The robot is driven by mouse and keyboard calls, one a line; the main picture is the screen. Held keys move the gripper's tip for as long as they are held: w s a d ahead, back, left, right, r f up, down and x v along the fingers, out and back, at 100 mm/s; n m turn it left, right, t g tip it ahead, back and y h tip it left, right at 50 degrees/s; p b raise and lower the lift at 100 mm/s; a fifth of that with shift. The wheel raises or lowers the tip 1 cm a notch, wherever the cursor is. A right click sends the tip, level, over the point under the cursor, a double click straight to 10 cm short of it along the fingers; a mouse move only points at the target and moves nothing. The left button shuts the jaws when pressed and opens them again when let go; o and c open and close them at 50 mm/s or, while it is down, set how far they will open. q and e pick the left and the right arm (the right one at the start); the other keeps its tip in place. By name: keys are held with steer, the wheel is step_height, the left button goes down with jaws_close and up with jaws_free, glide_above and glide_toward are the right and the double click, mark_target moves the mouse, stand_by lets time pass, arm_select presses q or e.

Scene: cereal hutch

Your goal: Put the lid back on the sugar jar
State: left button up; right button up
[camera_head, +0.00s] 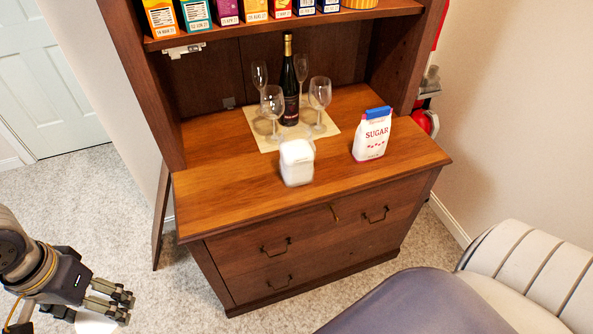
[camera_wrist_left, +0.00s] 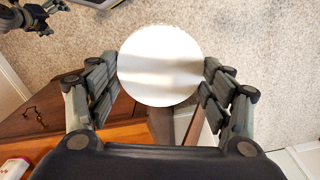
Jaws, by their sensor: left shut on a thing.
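A white sugar jar (camera_head: 297,163) stands upright on the hutch counter, left of the sugar bag; its opening is hard to make out. My left gripper (camera_head: 110,303) is at the lower left of the head view, out over the carpet, away from the jar. It is shut on a round white lid (camera_wrist_left: 161,65), which sits between its fingers (camera_wrist_left: 161,82) in the left wrist view. In the head view only part of the lid (camera_head: 95,324) shows below the fingers. What looks like my right gripper (camera_wrist_left: 45,14) shows small at the wrist view's top left; its fingers are unclear.
A sugar bag (camera_head: 372,135) with a blue top stands right of the jar. Behind the jar, a dark bottle (camera_head: 289,88) and several wine glasses (camera_head: 319,95) stand on a mat (camera_head: 268,146). The counter's left front (camera_head: 225,200) is clear. A chair (camera_head: 530,265) is at lower right.

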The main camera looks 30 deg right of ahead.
steer(key=w+a+r+t+b, duration=0.1)
steer(key=w+r+t+b, duration=0.1)
steer(key=w+r+b, duration=1)
steer(key=m+t+h+b, duration=0.2)
steer(key=m+t+h, duration=0.35)
steer(key=t, duration=0.85)
glide_toward(303, 168)
steer(key=x, duration=0.3)
arm_select(q)
steer(key=w+d+f+m, duration=0.2)
steer(key=f+m, duration=0.4)
steer(key=f, duration=0.3)
steer(key=w+d+f+m, duration=0.2)
steer(key=f+m, duration=0.4)
steer(key=f, duration=0.2)
steer(key=w+d+f+m, duration=0.2)
steer(key=d+f+m, duration=0.1)
steer(key=f+m, duration=0.4)
step_height(303, 168, down, 3)
steer(key=shift+w+r, duration=0.2)
steer(key=shift+w, duration=0.15)
arm_select(e)
steer(key=shift+s+d+r, duration=0.1)
steer(key=shift+s, duration=0.1)
steer(key=shift+w, duration=0.15)
steer(key=x, duration=0.6)
steer(key=shift+w, duration=0.35)
